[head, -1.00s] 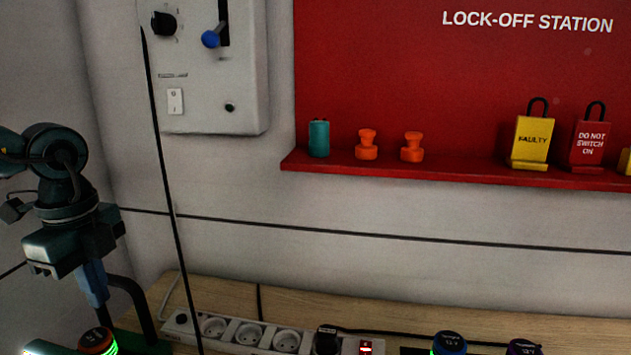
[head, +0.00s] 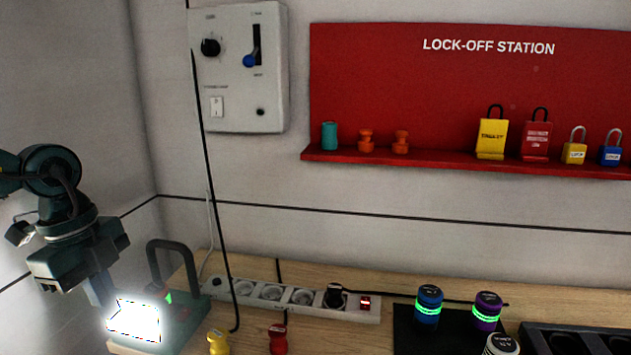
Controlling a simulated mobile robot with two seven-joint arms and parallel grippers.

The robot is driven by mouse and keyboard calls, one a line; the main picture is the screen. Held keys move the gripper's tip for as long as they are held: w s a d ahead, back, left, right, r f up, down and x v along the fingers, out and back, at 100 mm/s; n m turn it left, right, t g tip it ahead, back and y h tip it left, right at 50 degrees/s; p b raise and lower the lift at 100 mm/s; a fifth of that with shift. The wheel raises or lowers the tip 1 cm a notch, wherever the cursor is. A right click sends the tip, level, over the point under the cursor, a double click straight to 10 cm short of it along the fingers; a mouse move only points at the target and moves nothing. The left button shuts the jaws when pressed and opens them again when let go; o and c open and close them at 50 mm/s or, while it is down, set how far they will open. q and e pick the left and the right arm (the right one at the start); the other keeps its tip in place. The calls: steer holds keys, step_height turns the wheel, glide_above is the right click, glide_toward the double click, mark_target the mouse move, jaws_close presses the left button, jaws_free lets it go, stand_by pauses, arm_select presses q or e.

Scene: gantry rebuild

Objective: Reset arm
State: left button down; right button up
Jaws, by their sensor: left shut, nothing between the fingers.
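My left arm comes in from the left edge, and its dark green gripper (head: 102,295) points down over the left end of the wooden bench. Its narrow blue-grey fingers are together, with nothing seen held between them. The fingertips are close to a brightly glowing white panel (head: 134,321), and the glare hides whether they touch it. My right gripper is not in view.
A dark handle (head: 172,262) rises behind the panel. A white power strip (head: 300,298) lies on the bench (head: 250,328), with yellow (head: 217,341) and red (head: 278,339) pieces in front. Blue (head: 429,305) and purple (head: 487,311) cylinders stand right. A red lock-off board (head: 400,90) hangs behind.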

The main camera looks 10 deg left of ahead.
arm_select(q)
steer(key=d+f+n+t+h, duration=0.25)
steer(key=f+n+t, duration=0.35)
steer(key=f, duration=0.5)
steer(key=d+f+n+t+h, duration=0.2)
steer(key=f+n+t+h, duration=0.15)
steer(key=f+t, duration=0.55)
steer(key=s+d+f+n+g+y, duration=0.2)
steer(key=s+d+f+n, duration=0.1)
steer(key=d+f, duration=0.4)
steer(key=s+d+f+n+g+y+b, duration=0.1)
steer(key=s+d+f+n+g+y, duration=0.1)
steer(key=s+d+f, duration=0.4)
step_height(320, 180, down, 3)
steer(key=shift+d+r+n+g, duration=0.1)
steer(key=shift+d+n+g, duration=0.2)
steer(key=shift+d+n, duration=0.55)
